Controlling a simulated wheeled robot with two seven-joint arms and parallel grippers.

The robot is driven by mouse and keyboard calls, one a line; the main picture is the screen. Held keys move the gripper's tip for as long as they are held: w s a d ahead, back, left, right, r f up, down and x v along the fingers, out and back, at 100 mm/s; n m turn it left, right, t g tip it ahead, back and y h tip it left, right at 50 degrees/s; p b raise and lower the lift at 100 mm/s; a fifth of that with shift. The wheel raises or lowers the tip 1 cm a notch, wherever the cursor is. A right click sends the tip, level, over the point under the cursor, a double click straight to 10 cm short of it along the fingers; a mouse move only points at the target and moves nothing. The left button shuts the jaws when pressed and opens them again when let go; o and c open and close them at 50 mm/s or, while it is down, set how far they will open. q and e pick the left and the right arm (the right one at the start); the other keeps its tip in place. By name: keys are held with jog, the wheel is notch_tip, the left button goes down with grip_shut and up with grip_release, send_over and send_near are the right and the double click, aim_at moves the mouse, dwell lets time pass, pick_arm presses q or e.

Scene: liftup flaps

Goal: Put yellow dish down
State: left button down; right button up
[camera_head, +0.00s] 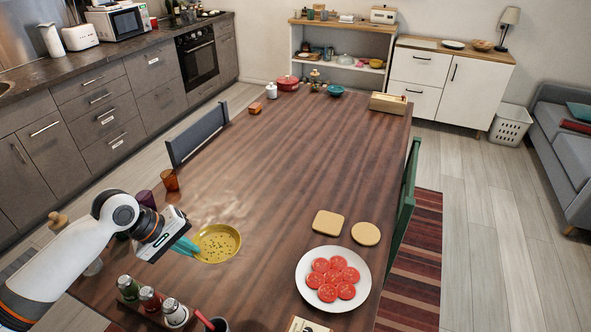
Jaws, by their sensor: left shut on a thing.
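A yellow dish (217,243) with dark specks is at the left front of the wooden table (275,190). My left gripper (187,246) comes in from the left, and its teal fingers are shut on the dish's left rim. The dish is level or nearly so, over or on the tabletop; I cannot tell whether it touches the wood. My right gripper does not show.
A white plate of tomato slices (306,295) and two tan boards (328,223) lie to the right. Spice jars (151,299) stand at the front left, and cups (170,180) behind my gripper. The table's middle is clear.

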pick_arm(q)
jog(key=w+a+f+n+t+b, duration=0.1)
jog(key=w+a+f+n+b, duration=0.1)
jog(key=w+a+f+n, duration=0.15)
jog(key=y, duration=0.1)
send_over(193, 267)
jog(key=s+a, duration=0.1)
jog(key=s, duration=0.1)
jog(key=shift+n+t, duration=0.25)
jog(key=shift+t, duration=0.15)
jog(key=f, duration=0.7)
jog(key=shift+w, duration=0.2)
jog(key=shift+f, duration=2.3)
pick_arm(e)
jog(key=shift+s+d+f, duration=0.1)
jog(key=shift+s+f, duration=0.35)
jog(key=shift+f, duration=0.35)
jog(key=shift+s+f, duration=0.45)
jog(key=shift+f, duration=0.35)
pick_arm(q)
jog(key=shift+f, duration=0.1)
jog(key=c, duration=1.9)
grip_release()
jog(key=v, duration=1.2)
jog(key=shift+d, duration=0.15)
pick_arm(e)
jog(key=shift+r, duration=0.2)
